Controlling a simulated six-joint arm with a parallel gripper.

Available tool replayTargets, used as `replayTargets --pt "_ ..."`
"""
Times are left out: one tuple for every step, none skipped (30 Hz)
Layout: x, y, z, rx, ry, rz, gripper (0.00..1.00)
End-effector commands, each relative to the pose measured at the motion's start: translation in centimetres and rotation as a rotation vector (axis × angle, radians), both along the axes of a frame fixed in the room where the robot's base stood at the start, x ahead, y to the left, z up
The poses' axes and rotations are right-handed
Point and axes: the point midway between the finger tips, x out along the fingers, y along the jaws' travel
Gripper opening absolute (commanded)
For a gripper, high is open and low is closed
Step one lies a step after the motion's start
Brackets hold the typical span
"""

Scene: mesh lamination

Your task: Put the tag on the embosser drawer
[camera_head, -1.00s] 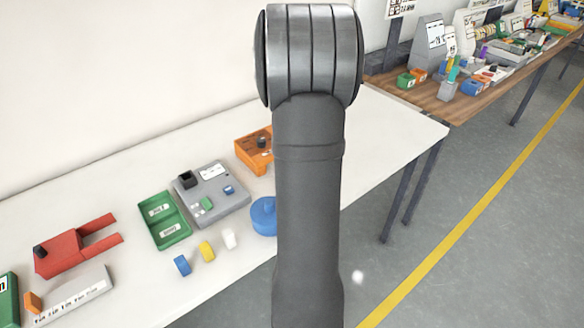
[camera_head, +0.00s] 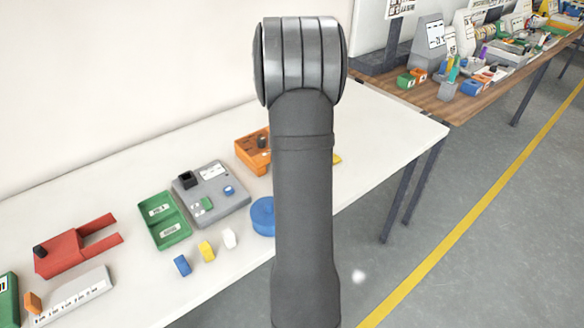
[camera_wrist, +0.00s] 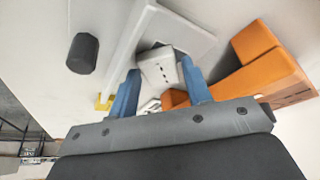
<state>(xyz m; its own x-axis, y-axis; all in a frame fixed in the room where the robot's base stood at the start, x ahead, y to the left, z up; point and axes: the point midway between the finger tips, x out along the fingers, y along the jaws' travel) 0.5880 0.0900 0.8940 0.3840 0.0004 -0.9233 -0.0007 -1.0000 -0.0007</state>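My gripper (camera_wrist: 160,66) shows in the wrist view, its two blue fingers on either side of a pale grey-white piece with a row of dark dots, which looks like the tag (camera_wrist: 158,70). The fingertips appear to touch its sides. Just beyond it is a light grey panel with a raised rim (camera_wrist: 190,37); I cannot tell whether the tag touches it or whether this is the embosser drawer. In the head view my arm hides my gripper, the tag and whatever is behind them.
An orange open box (camera_head: 250,150) stands left of my arm; an orange body (camera_wrist: 265,75) is close to the right finger. A black knob (camera_wrist: 82,53) is at left. A grey device (camera_head: 215,200), green tray (camera_head: 165,222), blue round piece (camera_head: 262,214) and small blocks (camera_head: 206,250) lie leftward.

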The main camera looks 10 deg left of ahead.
Motion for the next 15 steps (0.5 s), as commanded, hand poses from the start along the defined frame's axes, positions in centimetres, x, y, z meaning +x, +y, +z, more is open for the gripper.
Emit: replayTargets --pt "0.0 0.0 0.0 0.000 0.000 0.000 0.45" --pt "0.0 0.0 0.0 0.000 0.000 0.000 0.45" --pt "0.0 0.0 0.0 0.000 0.000 0.000 0.45" --pt "0.0 0.0 0.0 0.000 0.000 0.000 0.45" --pt "0.0 0.0 0.0 0.000 0.000 0.000 0.45" --pt "0.0 0.0 0.0 0.000 0.000 0.000 0.45" --pt "0.0 0.0 0.1 0.000 0.000 0.000 0.45" --pt "0.0 0.0 0.2 0.000 0.000 0.000 0.45" --pt "0.0 0.0 0.4 0.000 -0.001 0.000 0.45" --pt "-0.1 0.0 0.6 0.000 -0.001 0.000 0.45" --pt "-0.1 0.0 0.8 0.000 -0.001 0.000 0.45" --pt "-0.3 0.0 1.3 0.000 -0.003 0.000 0.45" --pt "-0.4 0.0 1.6 0.001 -0.003 0.000 0.45" --pt "-0.6 0.0 2.0 0.001 -0.003 0.000 0.45" --pt "-0.8 0.0 2.6 0.001 -0.004 0.000 0.45"
